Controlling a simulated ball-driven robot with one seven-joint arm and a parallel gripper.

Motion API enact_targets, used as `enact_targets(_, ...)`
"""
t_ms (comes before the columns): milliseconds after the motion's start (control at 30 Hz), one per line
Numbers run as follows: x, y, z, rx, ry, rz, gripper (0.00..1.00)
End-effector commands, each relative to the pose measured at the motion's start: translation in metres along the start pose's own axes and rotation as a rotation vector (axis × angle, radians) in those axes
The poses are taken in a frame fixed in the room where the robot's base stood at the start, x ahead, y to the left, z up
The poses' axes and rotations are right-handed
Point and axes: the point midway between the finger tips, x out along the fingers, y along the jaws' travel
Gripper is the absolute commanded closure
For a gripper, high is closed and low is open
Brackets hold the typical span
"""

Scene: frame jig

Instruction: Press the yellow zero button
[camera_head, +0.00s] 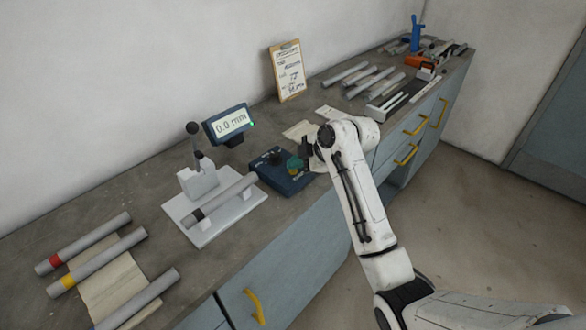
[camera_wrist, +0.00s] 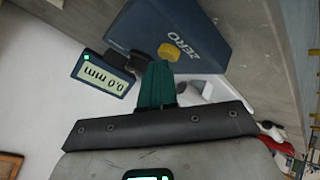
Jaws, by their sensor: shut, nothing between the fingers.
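The yellow zero button (camera_wrist: 170,51) sits on a dark blue box (camera_wrist: 188,22) marked ZERO. In the head view the box (camera_head: 268,176) stands on the bench beside the gauge, and my gripper partly hides its top. My gripper (camera_wrist: 157,72) has green fingers, shut and empty. Their tips appear just beside the button in the wrist view; I cannot tell whether they touch the box. In the head view the gripper (camera_head: 295,164) is over the right part of the box. The display (camera_head: 231,123) reads 0.0 mm, and it also shows in the wrist view (camera_wrist: 103,74).
A gauge stand (camera_head: 200,178) on a white plate holds a grey tube (camera_head: 226,197) left of the box. Several tubes lie at the front left and back right. A clipboard (camera_head: 287,70) leans on the wall. Yellow-handled drawers (camera_head: 405,155) are below the bench.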

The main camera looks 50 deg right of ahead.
Motion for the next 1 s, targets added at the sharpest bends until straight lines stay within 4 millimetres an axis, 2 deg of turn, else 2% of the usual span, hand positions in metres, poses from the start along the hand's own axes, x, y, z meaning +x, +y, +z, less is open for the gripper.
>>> enact_targets(200, -0.009, 0.007, -0.007, 0.000, 0.000, -0.001, 1.00)
enact_targets(667, -0.012, 0.009, -0.009, -0.001, 0.000, 0.000, 1.00)
enact_targets(1000, -0.033, 0.024, -0.025, -0.002, 0.000, 0.001, 1.00)
